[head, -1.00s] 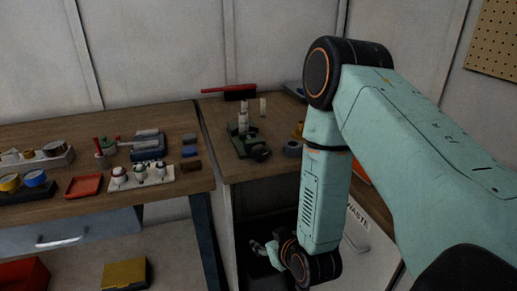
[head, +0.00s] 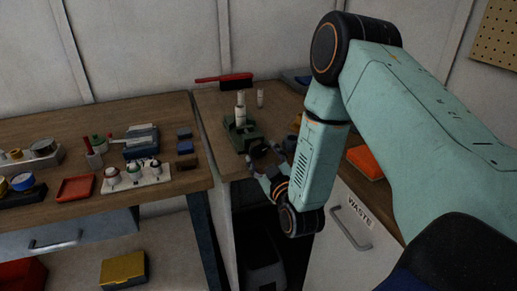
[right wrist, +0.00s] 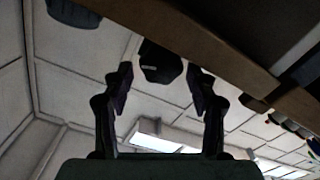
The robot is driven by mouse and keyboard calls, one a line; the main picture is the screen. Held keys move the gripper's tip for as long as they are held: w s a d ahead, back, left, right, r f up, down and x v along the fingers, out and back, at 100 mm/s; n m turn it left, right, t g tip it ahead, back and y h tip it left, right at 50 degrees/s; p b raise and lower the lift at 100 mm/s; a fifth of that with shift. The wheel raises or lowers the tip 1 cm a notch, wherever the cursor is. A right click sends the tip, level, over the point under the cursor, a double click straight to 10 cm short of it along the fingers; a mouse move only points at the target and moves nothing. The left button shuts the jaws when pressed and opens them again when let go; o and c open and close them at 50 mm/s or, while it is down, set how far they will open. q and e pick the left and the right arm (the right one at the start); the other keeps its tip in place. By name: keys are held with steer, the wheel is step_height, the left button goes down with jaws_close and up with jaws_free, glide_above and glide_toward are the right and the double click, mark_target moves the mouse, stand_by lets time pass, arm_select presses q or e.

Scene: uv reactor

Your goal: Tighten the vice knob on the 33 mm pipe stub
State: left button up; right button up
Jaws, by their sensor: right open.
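The green vice (head: 240,136) stands near the front edge of the right-hand bench. The white pipe stub (head: 240,110) stands upright in it. The dark vice knob (head: 259,151) faces the front edge; in the right wrist view the black knob (right wrist: 162,62) shows between and slightly beyond the fingertips. My right gripper (head: 265,163) is open and empty, just in front of the knob at the bench edge. Its two dark fingers (right wrist: 159,74) sit on either side of the knob, with gaps visible. My left gripper is not in view.
A red-handled brush (head: 224,78) and a short white cylinder (head: 260,98) are behind the vice. The bench front edge (right wrist: 215,65) passes close to the fingers. A waste drawer (head: 345,215) is below right. The left bench holds a red tray (head: 76,188) and a white rack (head: 152,181).

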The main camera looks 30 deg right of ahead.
mark_target(259, 151)
steer(key=x, duration=0.3)
steer(key=shift+w+a, duration=0.1)
steer(key=shift+w, duration=0.2)
steer(key=c, duration=0.9)
